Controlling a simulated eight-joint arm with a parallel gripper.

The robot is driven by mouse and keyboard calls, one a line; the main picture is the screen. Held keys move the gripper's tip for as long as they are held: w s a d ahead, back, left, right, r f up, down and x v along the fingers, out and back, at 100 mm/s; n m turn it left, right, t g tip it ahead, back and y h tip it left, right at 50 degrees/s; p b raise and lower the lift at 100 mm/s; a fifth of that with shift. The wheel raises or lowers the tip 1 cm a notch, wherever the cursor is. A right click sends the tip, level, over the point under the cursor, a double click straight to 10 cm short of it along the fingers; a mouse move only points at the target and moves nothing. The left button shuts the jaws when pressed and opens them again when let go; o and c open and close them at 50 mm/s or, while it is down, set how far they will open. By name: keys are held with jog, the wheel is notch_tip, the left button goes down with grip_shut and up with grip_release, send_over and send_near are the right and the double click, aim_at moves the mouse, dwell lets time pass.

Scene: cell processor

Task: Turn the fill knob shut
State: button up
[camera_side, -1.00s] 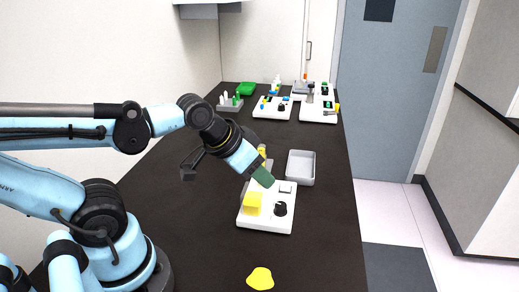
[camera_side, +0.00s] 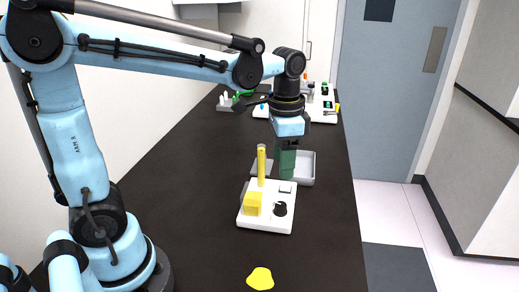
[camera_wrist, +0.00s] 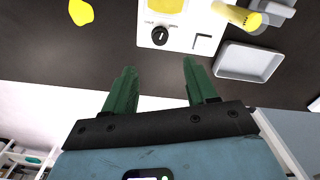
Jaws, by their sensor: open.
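The fill knob (camera_side: 280,209) is a round black knob on the right front of a white cell processor (camera_side: 266,224). In the wrist view, the black knob (camera_wrist: 160,36) has a white pointer line and small labels on either side, of which the right one seems to read open. My gripper (camera_side: 287,176) points down with green fingers, above and behind the processor in the side view. In the wrist view, my gripper (camera_wrist: 158,66) is open and empty, its fingertips apart and below the knob in the picture. Nothing touches the knob.
A yellow patch (camera_side: 260,278) is at the front. More equipment (camera_side: 320,114) stands at the back.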

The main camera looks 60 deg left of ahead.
aim_at(281, 204)
notch_tip(281, 204, down, 12)
jog(key=shift+f, duration=0.1)
dwell(0.6)
jog(key=c, duration=1.1)
jog(key=shift+o, duration=0.2)
jog(key=shift+n, duration=0.4)
jog(key=n, duration=0.5)
jog(key=shift+n, duration=0.4)
jog(key=n, duration=0.5)
jog(key=shift+n, duration=0.3)
